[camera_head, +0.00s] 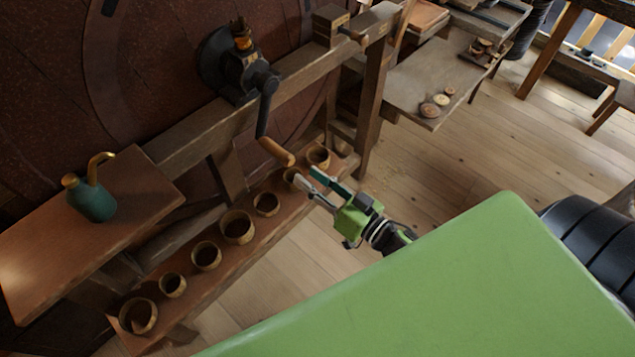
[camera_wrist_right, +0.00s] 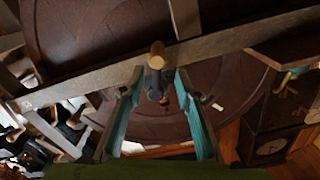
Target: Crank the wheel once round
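The wheel (camera_head: 150,60) is a large dark reddish-brown disc behind a timber frame. Its crank (camera_head: 265,105) has a black arm hanging down from the hub, ending in a light wooden handle (camera_head: 276,152). My right gripper (camera_head: 313,182) is open and empty, just right of and below the handle's free end, with a small gap apparent. In the right wrist view, the wooden handle (camera_wrist_right: 158,50) points towards the camera, lined up between the two teal fingers of my right gripper (camera_wrist_right: 159,80); exact depth is unclear. My left gripper is not in view.
A low shelf (camera_head: 215,268) under the crank holds several wooden cups. A teal oil can (camera_head: 92,200) stands on a side board at left. A wooden beam (camera_head: 215,125) runs behind the crank. A table (camera_head: 405,90) with small discs stands at upper right.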

